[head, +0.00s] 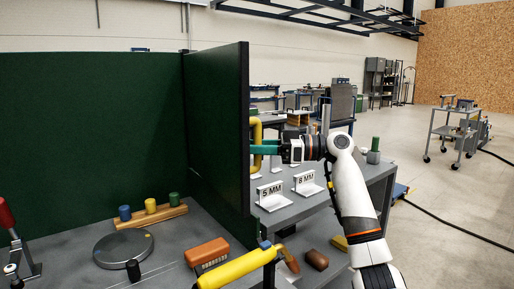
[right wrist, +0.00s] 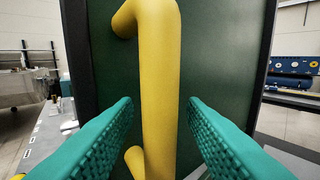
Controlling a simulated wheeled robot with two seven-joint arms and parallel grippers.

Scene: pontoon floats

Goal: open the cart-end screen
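The cart-end screen (head: 218,130) is a dark green panel with a dark frame, standing upright at the right end of the cart. Its yellow bar handle (head: 257,132) is on the panel's right-hand face, partly hidden by the panel edge. In the right wrist view the handle (right wrist: 158,85) runs upright in front of the green panel (right wrist: 215,50). My right gripper (head: 262,149) is at the handle. Its teal fingers (right wrist: 160,103) are open, one on each side of the bar, with gaps visible on both sides. My left gripper is out of view.
Another green panel (head: 90,130) stands along the cart's back. A grey table (head: 375,172) with "5 MM" and "8 MM" signs stands beyond the screen.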

